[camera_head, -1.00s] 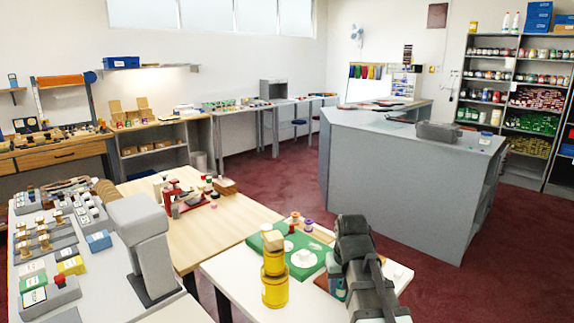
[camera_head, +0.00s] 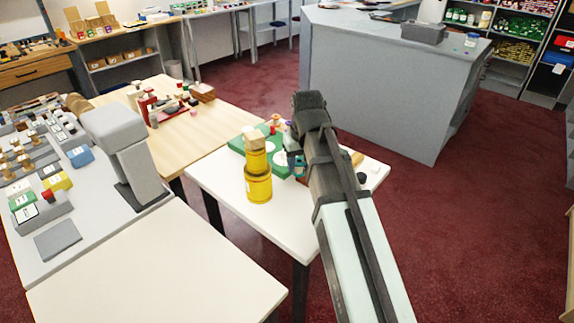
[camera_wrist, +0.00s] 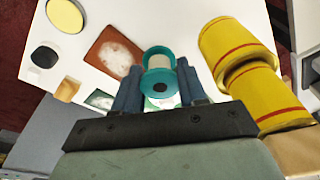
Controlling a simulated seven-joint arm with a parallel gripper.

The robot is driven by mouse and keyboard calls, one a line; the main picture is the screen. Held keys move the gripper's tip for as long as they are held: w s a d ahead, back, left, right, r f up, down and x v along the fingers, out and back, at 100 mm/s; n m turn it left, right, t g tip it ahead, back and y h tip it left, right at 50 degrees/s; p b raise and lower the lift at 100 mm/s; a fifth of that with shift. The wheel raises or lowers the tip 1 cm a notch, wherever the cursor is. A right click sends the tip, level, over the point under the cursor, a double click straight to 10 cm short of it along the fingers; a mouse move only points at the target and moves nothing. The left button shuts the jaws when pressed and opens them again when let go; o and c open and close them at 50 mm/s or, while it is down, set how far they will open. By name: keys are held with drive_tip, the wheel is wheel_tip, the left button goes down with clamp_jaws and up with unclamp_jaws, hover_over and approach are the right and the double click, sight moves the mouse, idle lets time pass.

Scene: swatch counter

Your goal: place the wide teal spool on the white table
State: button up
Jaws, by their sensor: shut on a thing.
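The wide teal spool (camera_wrist: 161,84) has teal flanges and a pale core. In the wrist view it sits between the two blue-grey fingers of my gripper (camera_wrist: 158,72), which is shut on it. In the head view a bit of teal (camera_head: 294,163) shows beside my dark wrist; the rest is hidden. My gripper is over a white table (camera_head: 222,185), also in the wrist view (camera_wrist: 85,72). I cannot tell whether the spool touches its top. A second white-topped table (camera_head: 160,270) is in front, with a bare top.
Stacked yellow tins (camera_head: 258,187) stand close beside my gripper, also in the wrist view (camera_wrist: 262,92). A green board (camera_head: 238,145) lies behind them. A brown tray (camera_wrist: 112,52), black disc (camera_wrist: 45,56) and yellow disc (camera_wrist: 65,14) lie around the gripper. A grey machine (camera_head: 130,150) stands left.

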sight(297, 197)
drive_tip(key=shift+s+f+n+g, duration=0.15)
drive_tip(key=shift+n+g, duration=0.15)
drive_tip(key=shift+n, duration=0.6)
drive_tip(key=shift+f, duration=4.85)
drive_tip(key=shift+f, duration=0.15)
drive_tip(key=o, duration=1.1)
drive_tip(key=shift+s+d+r, duration=0.1)
drive_tip(key=shift+s+r, duration=0.15)
drive_tip(key=shift+r, duration=1.8)
drive_tip(key=shift+s+d+r, duration=0.15)
drive_tip(key=shift+s+r, duration=0.1)
drive_tip(key=shift+r, duration=1.75)
drive_tip(key=shift+s+d+r, duration=0.1)
drive_tip(key=shift+s+r, duration=0.15)
drive_tip(key=shift+r, duration=1.8)
